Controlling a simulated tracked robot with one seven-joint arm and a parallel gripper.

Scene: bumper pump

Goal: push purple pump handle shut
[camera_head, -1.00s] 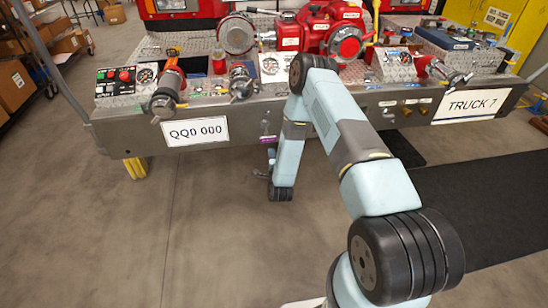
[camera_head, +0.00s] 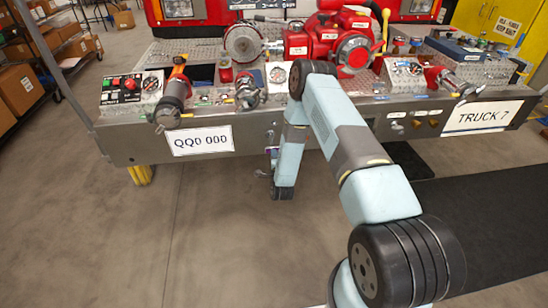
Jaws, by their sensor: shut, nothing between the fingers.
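A small purple part (camera_head: 271,151), which looks like the pump handle, shows low on the front face of the metal bumper (camera_head: 350,135). It sits just left of my forearm and is tiny in the picture, so I cannot tell how far open it stands. My gripper (camera_head: 262,173) is shut and empty. It shows as a small dark shape left of my wrist, just below the purple part. I cannot tell whether the two touch. My forearm hangs down in front of the bumper and hides the area to the right of the handle.
The bumper carries gauges, a nozzle (camera_head: 172,103), a red pump (camera_head: 325,38) and a control panel (camera_head: 132,90). Plates QQ0 000 (camera_head: 201,140) and TRUCK 7 (camera_head: 480,118) hang on its front. A black mat (camera_head: 480,220) lies at right. The floor at left is clear.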

